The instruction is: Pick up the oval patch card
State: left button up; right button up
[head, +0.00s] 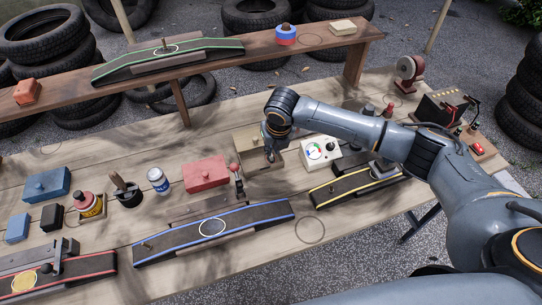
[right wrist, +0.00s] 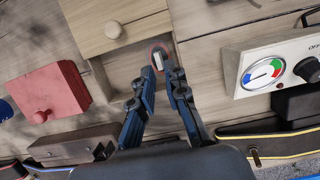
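In the right wrist view a small oval card with a reddish rim and a pale raised block (right wrist: 158,58) lies just beyond my right fingertips; I take it to be the oval patch card. My right gripper (right wrist: 163,73) is open, its two blue fingers apart, with the card near the gap between the tips. I cannot tell whether either finger touches it. In the head view my right gripper (head: 270,150) points down beside the beige wooden box (head: 250,141), and the card cannot be made out there. My left gripper is not in view.
The beige box with a knob (right wrist: 113,30) is close to my right fingers. A red box (head: 206,172) is to the left and a white gauge box (head: 318,151) to the right. A blue-edged ramp (head: 180,240) lies in front. Bare bench shows near the front ring mark.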

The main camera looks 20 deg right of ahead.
jog(key=x, duration=0.2)
jog(key=shift+w+a+f, duration=0.1)
jog(key=shift+w+f, duration=0.1)
jog(key=shift+f, duration=0.15)
jog(key=shift+w+f, duration=0.1)
jog(key=shift+f, duration=0.2)
grip_shut()
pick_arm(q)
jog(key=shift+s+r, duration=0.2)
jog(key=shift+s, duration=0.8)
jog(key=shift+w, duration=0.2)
